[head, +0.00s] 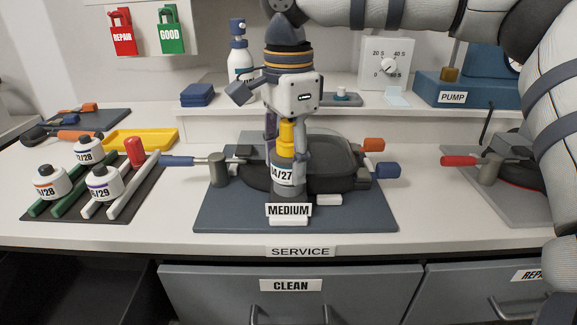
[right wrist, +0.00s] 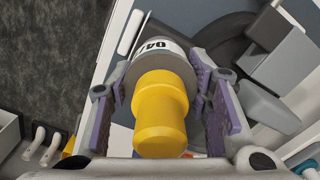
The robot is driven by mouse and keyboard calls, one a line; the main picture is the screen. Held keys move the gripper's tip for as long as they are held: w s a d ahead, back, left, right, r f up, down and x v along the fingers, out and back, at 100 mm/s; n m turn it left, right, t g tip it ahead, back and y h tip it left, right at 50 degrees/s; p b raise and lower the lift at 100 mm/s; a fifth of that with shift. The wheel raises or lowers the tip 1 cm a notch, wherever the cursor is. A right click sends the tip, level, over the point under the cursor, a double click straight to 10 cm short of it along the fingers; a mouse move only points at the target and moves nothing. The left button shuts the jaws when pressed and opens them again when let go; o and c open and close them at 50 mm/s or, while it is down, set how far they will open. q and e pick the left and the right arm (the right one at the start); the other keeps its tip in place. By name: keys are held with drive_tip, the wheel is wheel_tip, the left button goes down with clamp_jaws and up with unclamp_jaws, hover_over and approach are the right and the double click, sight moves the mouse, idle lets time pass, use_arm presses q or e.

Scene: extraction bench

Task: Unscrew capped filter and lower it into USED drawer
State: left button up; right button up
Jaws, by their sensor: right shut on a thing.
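My right gripper (head: 287,152) comes down from above over the middle station, shut on the capped filter. The filter (head: 286,175) is upright, with a grey body, a white label ending in 4/27 and a yellow cap (head: 287,132) on top. In the right wrist view the yellow cap (right wrist: 160,112) and the labelled filter body (right wrist: 163,60) sit between the purple-padded fingers (right wrist: 163,100). The filter's lower end is just behind the MEDIUM sign (head: 289,210); I cannot tell whether it is still threaded there. No USED label shows. My left gripper is out of view.
Several white capped filters (head: 104,184) stand on a rack at left. A dark pan-like unit (head: 335,160) is behind the held filter. Below the counter are a shut CLEAN drawer (head: 220,292) and, at left, a dark open space (head: 70,285). The counter front is clear.

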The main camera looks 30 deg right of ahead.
drive_tip(key=n, duration=0.7)
drive_tip(key=o, duration=1.3)
drive_tip(key=m, duration=0.3)
drive_tip(key=shift+m, duration=0.3)
drive_tip(key=m, duration=0.3)
drive_tip(key=shift+m, duration=0.3)
drive_tip(key=m, duration=2)
